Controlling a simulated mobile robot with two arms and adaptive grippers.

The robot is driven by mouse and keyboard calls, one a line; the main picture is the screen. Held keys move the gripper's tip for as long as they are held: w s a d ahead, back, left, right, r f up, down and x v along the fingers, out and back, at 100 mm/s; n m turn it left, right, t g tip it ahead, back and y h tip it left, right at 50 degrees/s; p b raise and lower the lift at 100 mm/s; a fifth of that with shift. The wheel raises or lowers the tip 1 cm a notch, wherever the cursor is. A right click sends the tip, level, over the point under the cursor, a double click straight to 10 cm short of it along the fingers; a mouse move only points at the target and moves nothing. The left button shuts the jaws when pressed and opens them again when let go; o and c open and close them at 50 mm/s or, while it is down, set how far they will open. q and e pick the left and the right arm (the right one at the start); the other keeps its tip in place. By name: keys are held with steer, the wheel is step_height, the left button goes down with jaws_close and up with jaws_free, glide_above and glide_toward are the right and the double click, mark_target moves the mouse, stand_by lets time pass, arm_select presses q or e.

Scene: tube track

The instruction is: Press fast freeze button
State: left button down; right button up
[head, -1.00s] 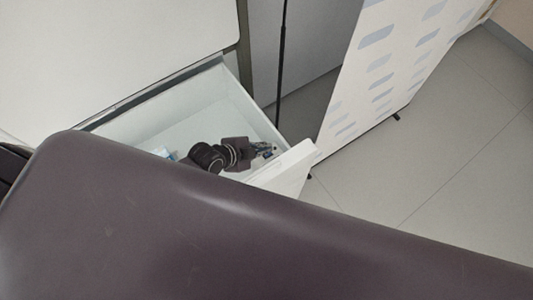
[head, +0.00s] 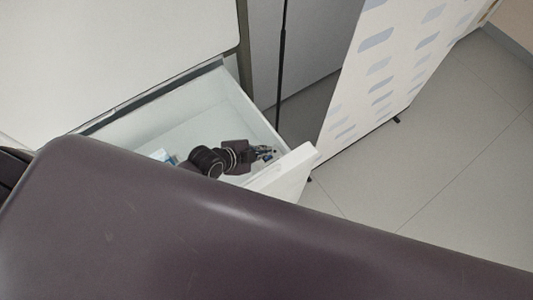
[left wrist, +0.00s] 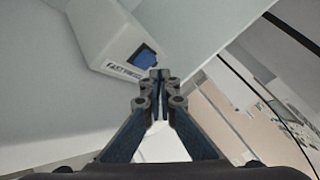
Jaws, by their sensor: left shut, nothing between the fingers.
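The fast freeze button is a blue square (left wrist: 145,56) on the end of a white box (left wrist: 100,30), with partly readable "FAST" lettering below it, in the left wrist view. My left gripper (left wrist: 158,78) is shut and empty, its tips pointing toward the area just below and right of the button in the picture. I cannot tell whether they touch it. In the head view the left gripper (head: 268,153) is over the open white drawer (head: 236,112), near its front wall. A small light blue item (head: 160,155) shows in the drawer beside my arm. My right gripper is not in view.
The drawer front (head: 285,172) stands at the right of the gripper. A white panel with blue-grey slots (head: 385,60) stands to the right, with a dark thin pole (head: 281,60) between. Grey tiled floor (head: 440,170) is clear at the right.

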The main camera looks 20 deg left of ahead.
arm_select(q)
steer(key=shift+f, duration=0.1)
stand_by(0.3)
steer(key=shift+f, duration=0.35)
steer(key=shift+f+b, duration=0.45)
steer(key=shift+b, duration=0.1)
stand_by(0.5)
steer(key=shift+r, duration=0.1)
steer(key=shift+r+p, duration=0.75)
steer(key=shift+p, duration=0.2)
step_height(320, 180, up, 5)
steer(key=p, duration=0.5)
steer(key=shift+r, duration=0.1)
stand_by(0.6)
